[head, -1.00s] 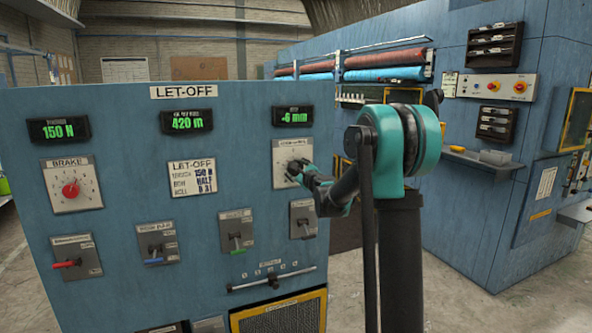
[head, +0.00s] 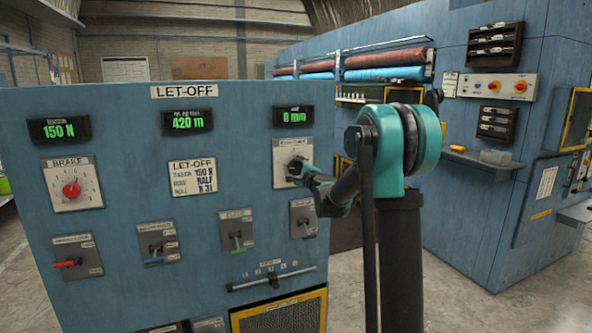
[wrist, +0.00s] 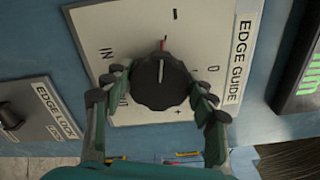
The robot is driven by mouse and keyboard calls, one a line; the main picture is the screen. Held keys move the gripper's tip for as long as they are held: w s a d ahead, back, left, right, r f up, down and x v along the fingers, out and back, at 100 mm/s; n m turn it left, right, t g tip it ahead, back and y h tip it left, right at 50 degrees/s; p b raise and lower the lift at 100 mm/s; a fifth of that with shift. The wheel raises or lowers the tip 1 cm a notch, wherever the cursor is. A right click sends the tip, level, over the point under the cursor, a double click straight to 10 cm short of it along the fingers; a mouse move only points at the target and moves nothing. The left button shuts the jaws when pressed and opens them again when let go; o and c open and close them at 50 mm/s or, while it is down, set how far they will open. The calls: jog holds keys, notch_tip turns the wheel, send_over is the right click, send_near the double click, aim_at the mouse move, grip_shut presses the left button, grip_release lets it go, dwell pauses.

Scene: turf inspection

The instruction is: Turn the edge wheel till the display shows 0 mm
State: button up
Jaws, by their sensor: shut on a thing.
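The edge wheel is a black ribbed knob (wrist: 160,82) on a pale plate marked EDGE GUIDE (wrist: 208,30) in the wrist view. A white line on the knob points close to a short red mark on the plate. My gripper (wrist: 158,95) is shut on the knob, with one finger on each side of it. In the head view my gripper (head: 303,172) reaches the same plate (head: 293,150) and hides part of the knob. The edge display (head: 293,115) above it reads 0 mm in green.
The LET-OFF panel also carries a 150 N display (head: 59,129), a 420 m display (head: 188,121) and a red brake knob (head: 71,190). A small lever switch (head: 304,219) sits just below the edge plate. An EDGE LOCK switch (wrist: 12,116) shows beside it in the wrist view.

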dwell(0.4)
jog(key=o, duration=1.2)
jog(key=shift+c, duration=0.2)
jog(key=v, duration=1.2)
